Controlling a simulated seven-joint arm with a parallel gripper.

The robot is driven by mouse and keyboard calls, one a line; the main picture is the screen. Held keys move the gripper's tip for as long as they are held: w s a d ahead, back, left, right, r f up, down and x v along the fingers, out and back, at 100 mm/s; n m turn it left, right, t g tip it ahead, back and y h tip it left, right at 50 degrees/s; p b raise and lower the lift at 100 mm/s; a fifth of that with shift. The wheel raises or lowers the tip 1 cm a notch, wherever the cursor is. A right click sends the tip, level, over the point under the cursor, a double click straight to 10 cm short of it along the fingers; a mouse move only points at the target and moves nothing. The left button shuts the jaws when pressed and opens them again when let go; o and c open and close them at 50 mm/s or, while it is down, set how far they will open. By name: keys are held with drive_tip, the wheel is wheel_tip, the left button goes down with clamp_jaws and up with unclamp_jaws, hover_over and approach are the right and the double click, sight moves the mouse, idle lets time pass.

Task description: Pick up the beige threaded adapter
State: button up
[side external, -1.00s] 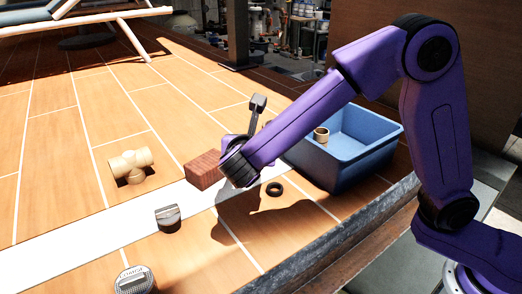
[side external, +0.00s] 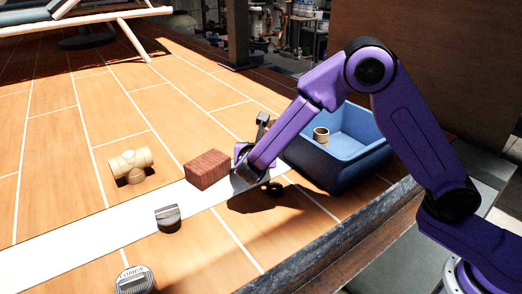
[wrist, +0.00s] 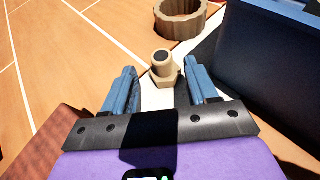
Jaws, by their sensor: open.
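The beige threaded adapter (wrist: 163,66) shows in the wrist view, with a hexagonal collar and a round end with a dark opening. It sits on the pale stripe of the floor, just ahead of my fingertips and in line with the gap between them. My gripper (wrist: 158,76) is open, with one blue finger to each side of the adapter. No contact with the adapter is visible. In the side external view I cannot make out the adapter; my arm covers that area.
A reddish-brown block (side external: 207,169) is close to my gripper's left. A blue bin (side external: 345,165) stands to the right, with a beige ring-shaped piece (side external: 321,134) in it. A brown ring (wrist: 181,18) lies beyond the adapter. A beige tee fitting (side external: 131,164) lies further left.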

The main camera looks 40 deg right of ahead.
drive_tip(key=shift+x, duration=3.05)
drive_tip(key=shift+s+d, duration=0.1)
drive_tip(key=shift+s, duration=0.05)
drive_tip(key=c, duration=1.1)
